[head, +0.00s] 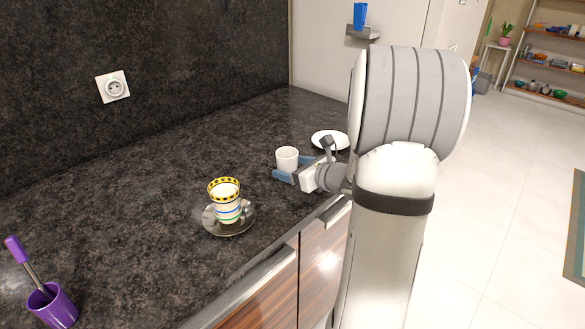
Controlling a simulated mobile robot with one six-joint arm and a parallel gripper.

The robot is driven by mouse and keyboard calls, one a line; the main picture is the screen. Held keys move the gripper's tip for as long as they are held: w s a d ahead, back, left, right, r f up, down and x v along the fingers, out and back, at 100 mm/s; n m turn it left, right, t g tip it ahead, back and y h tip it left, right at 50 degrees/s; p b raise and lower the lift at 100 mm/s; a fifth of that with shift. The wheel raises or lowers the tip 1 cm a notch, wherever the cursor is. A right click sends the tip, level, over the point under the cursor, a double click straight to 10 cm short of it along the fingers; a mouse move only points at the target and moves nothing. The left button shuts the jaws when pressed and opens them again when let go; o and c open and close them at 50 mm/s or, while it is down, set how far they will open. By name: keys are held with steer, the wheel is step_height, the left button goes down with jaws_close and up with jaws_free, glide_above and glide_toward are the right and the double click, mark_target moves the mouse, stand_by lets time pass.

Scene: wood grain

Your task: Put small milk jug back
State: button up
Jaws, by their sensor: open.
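A small white jug (287,159) stands upright on the dark countertop. My gripper (287,170) is low over the counter, open, with its blue fingers at the jug's lower part. One finger shows in front of the jug and another to its right. I cannot tell whether the fingers touch it. A white saucer (328,139) lies behind the gripper to the right, partly hidden by my arm.
A patterned cup (226,203) stands on a grey saucer (239,225) nearer the front. A purple holder (54,307) with a purple-handled utensil (22,256) is at the lower left. A blue object (360,16) sits on a wall shelf.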

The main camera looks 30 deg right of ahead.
steer(key=shift+r, duration=0.1)
